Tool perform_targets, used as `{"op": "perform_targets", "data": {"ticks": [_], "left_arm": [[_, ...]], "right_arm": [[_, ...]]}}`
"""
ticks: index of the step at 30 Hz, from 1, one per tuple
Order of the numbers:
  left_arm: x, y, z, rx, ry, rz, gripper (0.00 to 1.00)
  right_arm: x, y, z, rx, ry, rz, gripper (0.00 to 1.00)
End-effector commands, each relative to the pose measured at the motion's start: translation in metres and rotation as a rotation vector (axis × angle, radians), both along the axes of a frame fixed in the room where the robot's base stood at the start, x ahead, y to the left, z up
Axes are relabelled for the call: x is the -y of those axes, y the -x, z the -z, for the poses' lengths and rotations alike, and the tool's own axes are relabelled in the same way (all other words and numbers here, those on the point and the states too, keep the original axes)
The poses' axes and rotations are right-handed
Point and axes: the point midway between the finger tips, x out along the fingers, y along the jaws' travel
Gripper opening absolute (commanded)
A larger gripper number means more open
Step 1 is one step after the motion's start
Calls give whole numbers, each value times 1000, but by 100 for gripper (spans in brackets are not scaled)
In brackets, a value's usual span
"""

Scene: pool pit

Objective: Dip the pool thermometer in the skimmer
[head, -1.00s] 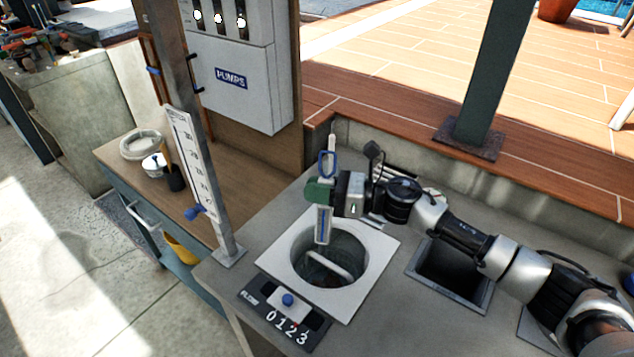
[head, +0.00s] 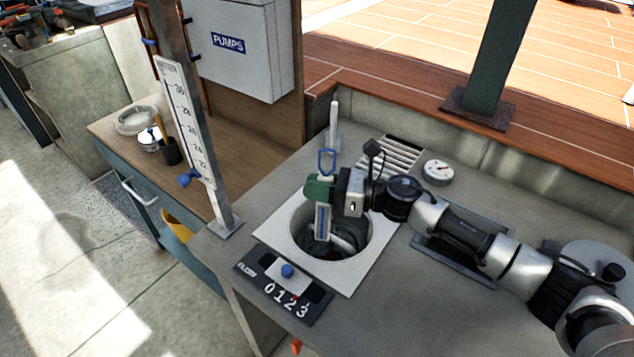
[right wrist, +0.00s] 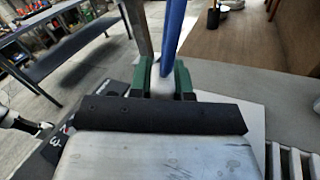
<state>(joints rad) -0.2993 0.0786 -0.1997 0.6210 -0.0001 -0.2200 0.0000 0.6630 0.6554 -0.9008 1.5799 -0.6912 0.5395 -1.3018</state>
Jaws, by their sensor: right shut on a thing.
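The skimmer (head: 282,240) is a round opening in a square white plate, set in the grey counter, with a white handle-like bar inside. My right gripper (head: 319,190) is over its far part, shut on the pool thermometer (head: 323,220). The thermometer is upright, white with a blue strip and a blue loop on top. Its lower end reaches down into the opening; its tip is hard to make out. In the right wrist view, the green fingers (right wrist: 163,80) clamp the white body below the blue loop. My left gripper is out of view.
A post with a number scale (head: 188,120) stands left of the skimmer. A flow counter panel (head: 284,288) lies in front. A slatted grate (head: 392,155) and a round gauge (head: 438,171) are behind my right arm.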

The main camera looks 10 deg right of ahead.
Motion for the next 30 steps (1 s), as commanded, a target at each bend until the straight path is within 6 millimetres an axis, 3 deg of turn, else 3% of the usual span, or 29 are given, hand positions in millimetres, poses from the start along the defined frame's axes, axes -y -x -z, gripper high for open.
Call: {"op": "perform_targets", "data": {"ticks": [15,30], "left_arm": [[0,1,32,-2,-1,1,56],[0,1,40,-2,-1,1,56]], "right_arm": [[-3,8,37,-1,-1,0,0],[-4,11,47,-1,-1,0,0]]}}
